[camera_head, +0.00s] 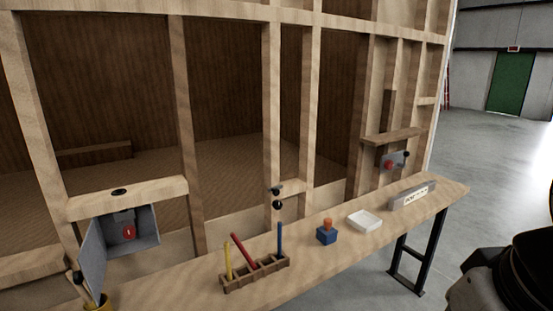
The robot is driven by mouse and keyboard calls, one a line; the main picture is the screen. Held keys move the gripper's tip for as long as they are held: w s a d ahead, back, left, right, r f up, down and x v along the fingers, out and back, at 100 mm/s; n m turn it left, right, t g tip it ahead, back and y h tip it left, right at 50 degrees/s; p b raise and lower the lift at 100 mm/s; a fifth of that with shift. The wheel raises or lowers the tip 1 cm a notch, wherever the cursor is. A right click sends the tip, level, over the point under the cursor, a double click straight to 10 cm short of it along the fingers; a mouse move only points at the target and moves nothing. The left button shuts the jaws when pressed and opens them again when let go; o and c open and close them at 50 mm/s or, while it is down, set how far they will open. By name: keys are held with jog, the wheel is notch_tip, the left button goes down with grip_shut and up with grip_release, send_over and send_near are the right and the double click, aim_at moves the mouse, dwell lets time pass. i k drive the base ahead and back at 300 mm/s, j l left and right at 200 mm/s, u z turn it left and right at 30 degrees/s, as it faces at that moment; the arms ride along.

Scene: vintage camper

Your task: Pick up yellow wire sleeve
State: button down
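A thin yellow stick-like piece, which looks like the yellow wire sleeve (228,261), stands upright in the left end of a small brown wooden rack (256,275) on the workbench. Its lower end is hidden in the rack. A red piece (242,250) leans to the left beside it, and a blue piece (280,238) stands upright near the rack's right end. My gripper cannot be made out; only dark parts, probably of my own arm, show at the lower right edge, well apart from the rack.
The wooden workbench (310,273) also holds a blue block with an orange top (326,234), a white tray (364,221) and a grey labelled box (411,196). An open grey electrical box (145,224) and a yellow cup (98,304) are at left. Wooden studs rise behind the bench.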

aim_at(226, 248)
jog(key=i+j+u, duration=0.15)
jog(key=j+u, duration=0.2)
jog(key=i+j+u, duration=0.2)
jog(key=j+u, duration=0.15)
jog(key=i+j+u, duration=0.35)
jog(key=k+z, duration=0.1)
jog(key=z, duration=0.55)
jog(key=l+z, duration=0.1)
jog(key=l+u, duration=0.15)
jog(key=l, duration=0.2)
jog(key=j+z, duration=0.4)
jog(key=j, duration=0.4)
jog(key=k+l, duration=0.05)
